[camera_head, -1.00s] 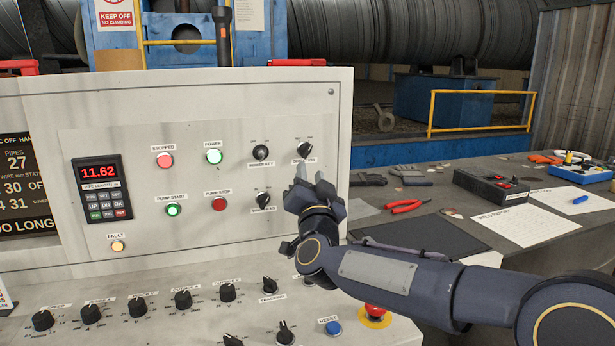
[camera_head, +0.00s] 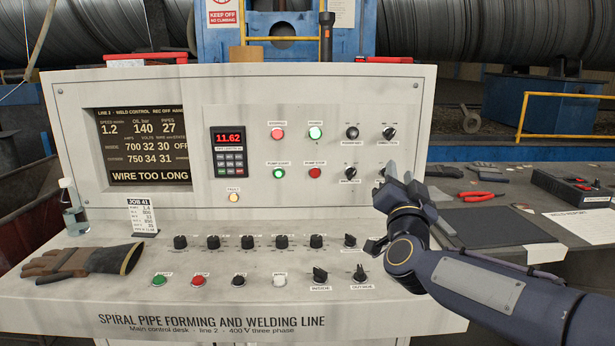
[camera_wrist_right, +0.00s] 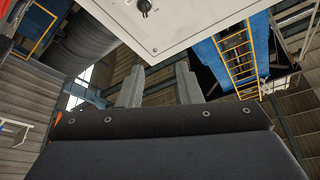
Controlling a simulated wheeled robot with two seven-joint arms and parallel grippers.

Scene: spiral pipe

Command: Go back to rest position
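My right gripper (camera_head: 398,172) is in front of the right part of the grey control desk's upright panel (camera_head: 335,100). It sits below the upper right black knob (camera_head: 389,133) and partly hides the controls behind it. In the right wrist view its two fingers (camera_wrist_right: 158,78) stand apart with nothing between them. The panel's corner with one black knob (camera_wrist_right: 144,6) shows beyond the fingers. My right arm comes in from the lower right. My left gripper is in neither view.
The sloped lower desk (camera_head: 220,290) carries knobs and buttons. A work glove (camera_head: 85,262), a clear bottle (camera_head: 73,212) and a job card (camera_head: 141,216) are at its left. On the side table (camera_head: 570,240) lie red-handled pliers (camera_head: 478,196) and a control box (camera_head: 570,186).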

